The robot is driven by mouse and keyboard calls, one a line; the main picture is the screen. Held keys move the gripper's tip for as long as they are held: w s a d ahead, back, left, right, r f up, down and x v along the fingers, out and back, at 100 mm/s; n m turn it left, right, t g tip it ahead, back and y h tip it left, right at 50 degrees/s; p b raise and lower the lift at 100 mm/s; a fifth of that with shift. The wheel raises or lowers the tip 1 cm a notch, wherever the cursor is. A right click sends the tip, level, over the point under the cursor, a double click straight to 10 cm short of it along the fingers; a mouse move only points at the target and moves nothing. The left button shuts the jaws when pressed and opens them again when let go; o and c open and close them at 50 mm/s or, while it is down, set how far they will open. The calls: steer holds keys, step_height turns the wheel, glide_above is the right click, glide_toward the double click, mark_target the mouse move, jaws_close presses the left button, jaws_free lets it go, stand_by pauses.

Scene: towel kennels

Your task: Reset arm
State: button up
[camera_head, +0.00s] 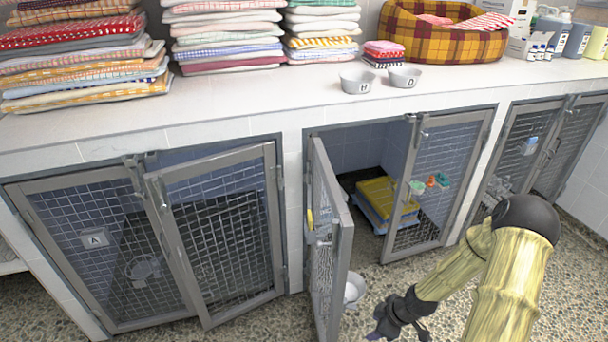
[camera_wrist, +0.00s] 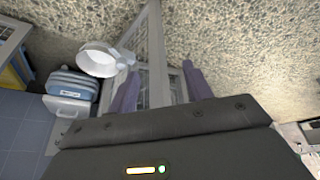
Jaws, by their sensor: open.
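My gripper (camera_head: 395,325) is low in front of the middle kennel, at the bottom of the head view, to the right of an open mesh door (camera_head: 328,240). My arm reaches down to it from the right. In the wrist view my gripper (camera_wrist: 160,85) shows two purple fingers spread apart, with nothing seen held between them. The door's frame shows beyond and between the fingers in the wrist view. A pale metal bowl (camera_head: 354,289) sits low beside the door; a bowl (camera_wrist: 97,62) also shows left of the fingers in the wrist view.
The middle kennel holds folded yellow and blue bedding (camera_head: 378,200); its right door (camera_head: 437,180) carries small coloured items. The left kennel's right door (camera_head: 222,230) stands slightly ajar. The counter (camera_head: 240,98) holds towel stacks, two bowls and a plaid bed (camera_head: 440,38). Speckled floor lies around the gripper.

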steer(key=s+a+r+m+h, duration=0.1)
steer(key=s+a+r+m, duration=0.2)
steer(key=r, duration=0.6)
steer(key=s+r+m+h, duration=0.2)
steer(key=s+r+m, duration=0.25)
steer(key=r, duration=0.45)
steer(key=s+a+r+m+h, duration=0.1)
steer(key=s+a+r+m, duration=0.15)
steer(key=r+m, duration=0.45)
step_height(320, 180, up, 25)
steer(key=n+p, duration=0.1)
steer(key=p, duration=2.1)
steer(key=shift+s+d+f+n+p, duration=0.15)
steer(key=shift+d+f+n+p, duration=0.05)
steer(key=shift+n+p, duration=0.15)
